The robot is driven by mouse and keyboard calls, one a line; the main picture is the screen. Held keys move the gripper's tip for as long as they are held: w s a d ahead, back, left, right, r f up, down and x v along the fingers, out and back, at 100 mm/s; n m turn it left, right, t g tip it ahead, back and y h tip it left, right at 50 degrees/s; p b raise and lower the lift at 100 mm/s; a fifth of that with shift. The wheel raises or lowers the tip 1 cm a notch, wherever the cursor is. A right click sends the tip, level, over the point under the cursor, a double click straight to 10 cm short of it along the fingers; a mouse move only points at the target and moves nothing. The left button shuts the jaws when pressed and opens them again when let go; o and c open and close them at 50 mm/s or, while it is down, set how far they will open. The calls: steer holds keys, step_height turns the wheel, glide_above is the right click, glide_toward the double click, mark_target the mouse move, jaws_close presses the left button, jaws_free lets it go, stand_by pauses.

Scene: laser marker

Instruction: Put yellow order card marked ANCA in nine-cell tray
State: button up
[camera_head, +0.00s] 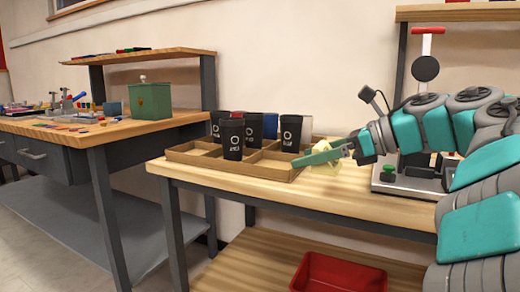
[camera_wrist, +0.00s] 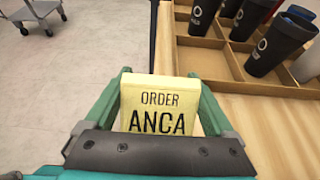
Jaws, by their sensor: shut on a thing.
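The yellow order card (camera_wrist: 158,108) reads "ORDER ANCA" in the wrist view, and its lower part is hidden by my gripper. My gripper (camera_wrist: 160,85) is shut on the card, with a finger on each side. In the head view the card (camera_head: 326,168) shows pale yellow behind my gripper (camera_head: 318,156), near the tray's front right corner. The nine-cell tray (camera_head: 196,162) is a brown divided box on the wooden table; it also shows at upper right in the wrist view (camera_wrist: 196,58). Several black cups (camera_head: 233,140) stand in its cells.
A grey and red press-like machine (camera_head: 426,70) stands on the table behind my arm. A red bin (camera_head: 338,274) sits on the shelf below. A second bench (camera_head: 100,130) with a green box (camera_head: 150,102) is at left. Some front tray cells look empty.

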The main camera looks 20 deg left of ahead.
steer(key=w+a+p, duration=0.2)
steer(key=w+a, duration=0.1)
steer(key=a, duration=0.1)
steer(key=w+a+p, duration=0.2)
steer(key=w+a, duration=0.2)
steer(key=w+a+f+p, duration=0.1)
steer(key=w+a+p, duration=0.1)
steer(key=w+a, duration=0.1)
steer(key=shift+w+a+p, duration=0.25)
steer(key=shift+a+p, duration=0.1)
steer(key=shift+a, duration=0.05)
steer(key=shift+w+a+f, duration=0.15)
steer(key=shift+w+f, duration=0.05)
steer(key=shift+w, duration=0.1)
steer(key=shift+f+b, duration=0.7)
steer(key=shift+f, duration=1.15)
steer(key=o, duration=1.1)
steer(key=shift+f, duration=0.1)
steer(key=shift+c, duration=0.2)
